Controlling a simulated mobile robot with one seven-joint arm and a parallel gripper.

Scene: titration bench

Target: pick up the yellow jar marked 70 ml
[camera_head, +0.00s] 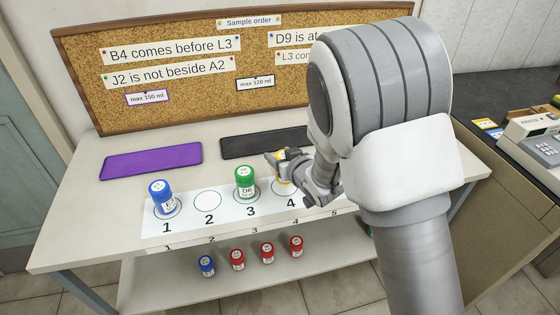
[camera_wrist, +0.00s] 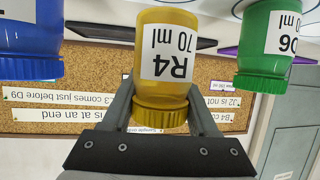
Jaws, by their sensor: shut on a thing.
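The yellow jar (camera_wrist: 165,55), with a white label reading R4 and 70 ml, is between the two fingers of my gripper (camera_wrist: 160,110) in the wrist view, which shows the scene upside down. The fingers are shut on the jar near its yellow lid. In the head view my gripper (camera_head: 285,163) is at the spot marked 4 on the white numbered strip. Only a bit of the yellow jar (camera_head: 281,176) shows there, behind the fingers. I cannot tell whether its base touches the strip.
A green jar (camera_head: 245,182) stands on spot 3 and a blue jar (camera_head: 161,196) on spot 1; spot 2 (camera_head: 207,201) is empty. Another blue jar (camera_wrist: 30,35) is beside the yellow one. Several small jars stand on the lower shelf (camera_head: 190,290). Purple (camera_head: 150,161) and black (camera_head: 250,145) mats lie behind.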

